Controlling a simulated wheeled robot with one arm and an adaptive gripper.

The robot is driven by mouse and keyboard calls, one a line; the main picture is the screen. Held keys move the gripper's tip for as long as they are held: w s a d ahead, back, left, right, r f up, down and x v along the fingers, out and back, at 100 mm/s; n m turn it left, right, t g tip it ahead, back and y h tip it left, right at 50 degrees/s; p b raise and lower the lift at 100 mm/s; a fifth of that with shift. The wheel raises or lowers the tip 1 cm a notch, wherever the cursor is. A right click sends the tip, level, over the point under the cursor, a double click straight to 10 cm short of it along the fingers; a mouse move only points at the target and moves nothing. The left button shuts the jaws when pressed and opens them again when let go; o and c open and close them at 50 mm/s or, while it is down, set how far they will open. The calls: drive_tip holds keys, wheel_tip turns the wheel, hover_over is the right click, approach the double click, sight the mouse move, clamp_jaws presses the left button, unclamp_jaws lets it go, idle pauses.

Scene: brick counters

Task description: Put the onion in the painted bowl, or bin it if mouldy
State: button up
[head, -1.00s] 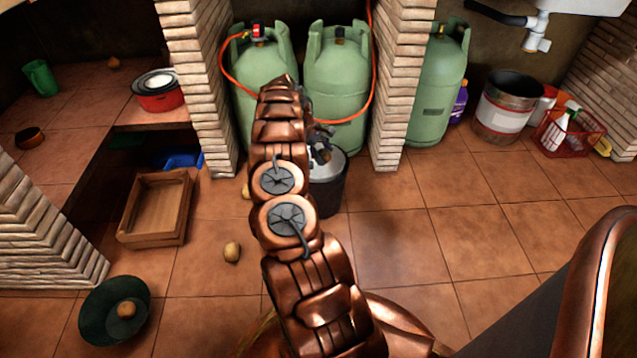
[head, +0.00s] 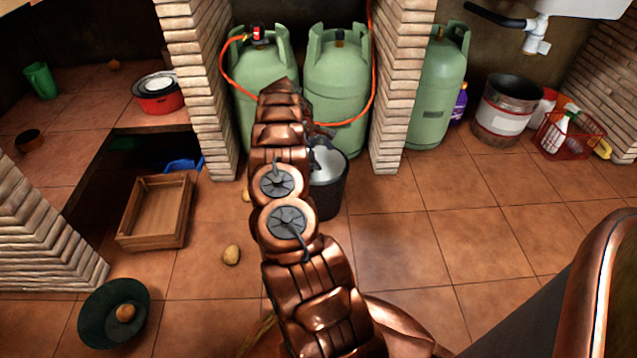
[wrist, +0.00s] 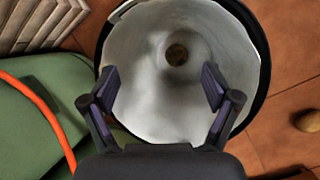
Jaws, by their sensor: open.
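My gripper (wrist: 160,85) is open and empty over the black bin in the wrist view. The bin (wrist: 262,50) has a pale liner, and a small round brown thing (wrist: 176,54) lies at its bottom. It looks like an onion, but its skin is too dark and small to judge for mould. In the head view the bin (head: 330,190) stands before the gas bottles, partly behind my arm, and my gripper is mostly hidden. A dark green bowl (head: 90,335) on the floor at lower left holds a round brown thing (head: 125,313); I cannot tell whether the bowl is painted.
A round tan thing (head: 232,255) lies on the floor near a wooden crate (head: 123,240). Green gas bottles (head: 338,85) and brick pillars (head: 197,80) stand close behind the bin. A counter (head: 75,110) is at left.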

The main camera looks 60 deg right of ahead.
drive_tip(key=v, duration=1.2)
drive_tip(key=shift+f, duration=0.1)
